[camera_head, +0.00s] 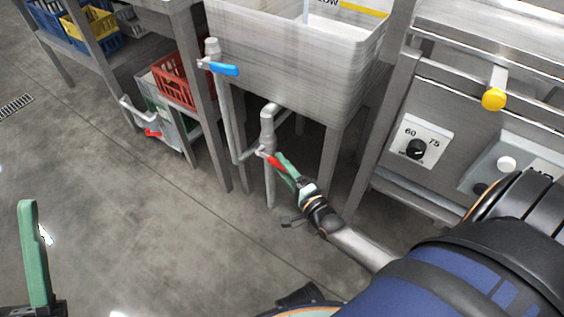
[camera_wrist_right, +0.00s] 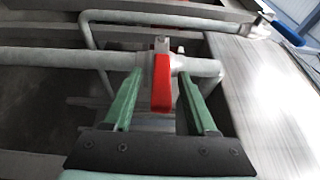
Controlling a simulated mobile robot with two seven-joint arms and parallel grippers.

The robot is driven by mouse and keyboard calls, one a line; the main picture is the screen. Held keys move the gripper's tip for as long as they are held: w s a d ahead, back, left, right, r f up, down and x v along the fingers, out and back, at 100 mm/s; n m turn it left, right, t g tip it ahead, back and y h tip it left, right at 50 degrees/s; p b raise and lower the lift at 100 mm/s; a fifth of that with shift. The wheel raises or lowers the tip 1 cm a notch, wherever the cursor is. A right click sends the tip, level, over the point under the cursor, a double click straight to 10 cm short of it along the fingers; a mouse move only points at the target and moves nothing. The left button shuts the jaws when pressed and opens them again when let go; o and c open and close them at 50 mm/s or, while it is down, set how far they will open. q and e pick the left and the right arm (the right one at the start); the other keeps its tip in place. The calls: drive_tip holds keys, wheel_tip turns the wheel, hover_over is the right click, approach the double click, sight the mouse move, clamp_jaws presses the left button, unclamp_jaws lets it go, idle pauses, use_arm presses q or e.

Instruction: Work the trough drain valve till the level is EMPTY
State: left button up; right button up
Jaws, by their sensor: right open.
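The grey trough (camera_head: 290,55) stands at the top middle of the head view. Below it a grey drain pipe carries a valve with a red lever (camera_head: 269,160). My right gripper (camera_head: 281,165) is at this lever. In the right wrist view the red lever (camera_wrist_right: 161,83) lies between the two green fingers (camera_wrist_right: 157,100), with a gap on each side. The right gripper is open. One green finger of my left gripper (camera_head: 30,255) shows at the left edge of the head view, over the floor; its other finger is not clearly seen.
A blue lever (camera_head: 224,69) sits on a pipe at the trough's left. Another red lever (camera_head: 152,132) is on a pipe further left. A red crate (camera_head: 172,82) stands on the rack. A panel with a dial (camera_head: 416,149) and a yellow knob (camera_head: 494,99) are at right. The left floor is clear.

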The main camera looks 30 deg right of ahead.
drive_tip(key=s+p, duration=0.2)
drive_tip(key=s, duration=1)
drive_tip(key=shift+s+p, duration=0.2)
drive_tip(key=shift+p, duration=0.2)
